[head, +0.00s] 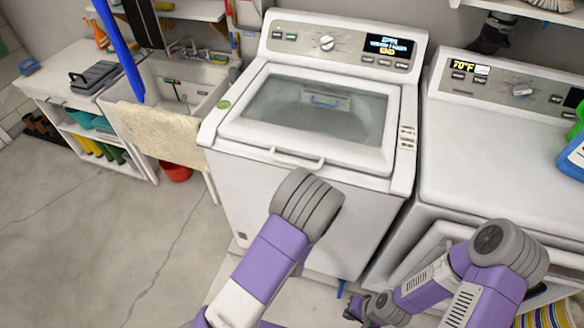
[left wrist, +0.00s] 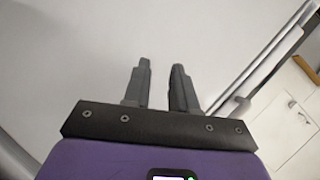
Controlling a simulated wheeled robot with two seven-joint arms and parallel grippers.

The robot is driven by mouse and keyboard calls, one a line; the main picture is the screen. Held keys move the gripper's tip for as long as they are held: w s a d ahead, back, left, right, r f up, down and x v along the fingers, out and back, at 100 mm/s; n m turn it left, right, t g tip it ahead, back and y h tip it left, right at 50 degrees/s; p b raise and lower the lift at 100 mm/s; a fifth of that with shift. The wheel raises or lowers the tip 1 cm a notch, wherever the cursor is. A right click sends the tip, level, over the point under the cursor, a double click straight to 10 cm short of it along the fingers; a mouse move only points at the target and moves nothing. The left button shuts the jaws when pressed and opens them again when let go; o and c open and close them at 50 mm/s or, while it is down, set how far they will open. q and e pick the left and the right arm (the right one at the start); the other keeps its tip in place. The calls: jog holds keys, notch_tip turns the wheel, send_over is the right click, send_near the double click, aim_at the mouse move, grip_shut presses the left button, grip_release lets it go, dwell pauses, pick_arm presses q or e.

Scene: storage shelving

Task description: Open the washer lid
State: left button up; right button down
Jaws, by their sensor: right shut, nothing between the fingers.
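The washer (head: 290,215) is a white top-loader in the middle of the head view. Its lid (head: 371,158) lies flat and closed, with a large glass window. A pale handle (head: 297,160) runs along the lid's front edge. My left arm reaches up in front of the washer, its grey joint just below the handle; that arm hides the left gripper there. In the left wrist view my left gripper (left wrist: 161,68) has its fingers apart and empty, before a plain white surface. My right gripper (head: 354,308) is shut and empty, low in front of the machines.
A white dryer (head: 490,155) stands close on the right, with green and blue bottles (head: 574,150) on top. A sink (head: 178,85) with a beige cloth (head: 163,135) is on the left. The floor at left (head: 80,235) is clear.

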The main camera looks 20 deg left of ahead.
aim_at(293, 161)
pick_arm(q)
jog(key=w+d+r+m+t+y+b, duration=0.1)
jog(key=d+r+m+t, duration=0.15)
jog(key=r, duration=0.45)
jog(key=w+d+r+m+t+y, duration=0.1)
jog(key=w+r+m+t, duration=0.1)
jog(key=r+t, duration=0.3)
jog(key=shift+g, duration=0.65)
jog(key=x, duration=0.4)
jog(key=r+b+x, duration=0.1)
jog(key=x, duration=0.2)
jog(key=shift+s+a, duration=0.1)
jog(key=shift+a, duration=0.2)
grip_shut()
